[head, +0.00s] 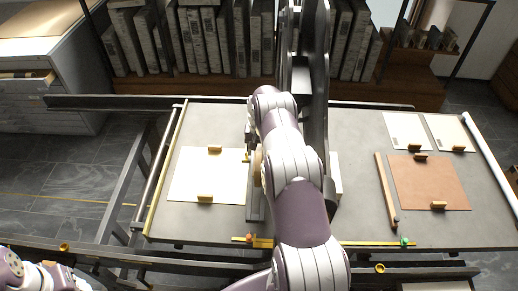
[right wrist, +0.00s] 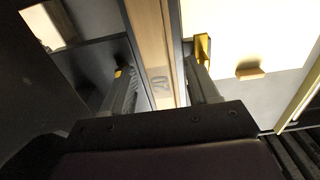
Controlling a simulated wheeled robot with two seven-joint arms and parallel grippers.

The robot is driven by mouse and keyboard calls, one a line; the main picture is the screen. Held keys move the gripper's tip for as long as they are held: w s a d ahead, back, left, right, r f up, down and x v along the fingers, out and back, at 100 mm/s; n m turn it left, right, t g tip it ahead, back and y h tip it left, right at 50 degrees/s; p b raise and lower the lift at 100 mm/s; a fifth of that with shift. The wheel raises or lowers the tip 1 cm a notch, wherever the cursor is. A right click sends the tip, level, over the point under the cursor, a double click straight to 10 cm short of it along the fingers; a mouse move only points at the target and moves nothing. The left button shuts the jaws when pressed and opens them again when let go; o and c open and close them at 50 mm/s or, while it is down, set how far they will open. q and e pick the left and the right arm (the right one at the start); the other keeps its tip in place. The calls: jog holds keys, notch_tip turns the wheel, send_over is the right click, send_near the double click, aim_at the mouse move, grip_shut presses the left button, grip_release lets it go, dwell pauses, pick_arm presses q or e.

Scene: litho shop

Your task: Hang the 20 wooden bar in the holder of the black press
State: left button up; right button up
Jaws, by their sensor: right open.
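The wooden bar marked 20 (right wrist: 158,83) runs lengthwise between the two fingers of my right gripper (right wrist: 163,80) in the right wrist view. The fingers stand open on either side of it, with a visible gap, so the bar does not look gripped. The black press (head: 318,75) rises in the middle of the head view, over the bed. My right arm passes in front of it, and my right gripper is beside the press's left side. The holder cannot be made out behind my arm. Of my left arm only links show at the bottom left; its gripper is out of view.
A white sheet (head: 190,180) lies on the grey bed left of the press. Right of it lie a brown sheet (head: 430,185), two pale sheets and another wooden bar (head: 385,185). Yellow rulers edge the bed. Stone slabs (head: 205,40) stand on a shelf behind.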

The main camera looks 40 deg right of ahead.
notch_tip(320, 180, up, 7)
jog(key=b, duration=0.2)
jog(key=shift+w+f+b, duration=0.1)
jog(key=shift+b, duration=0.2)
notch_tip(320, 180, up, 6)
jog(key=p, duration=0.2)
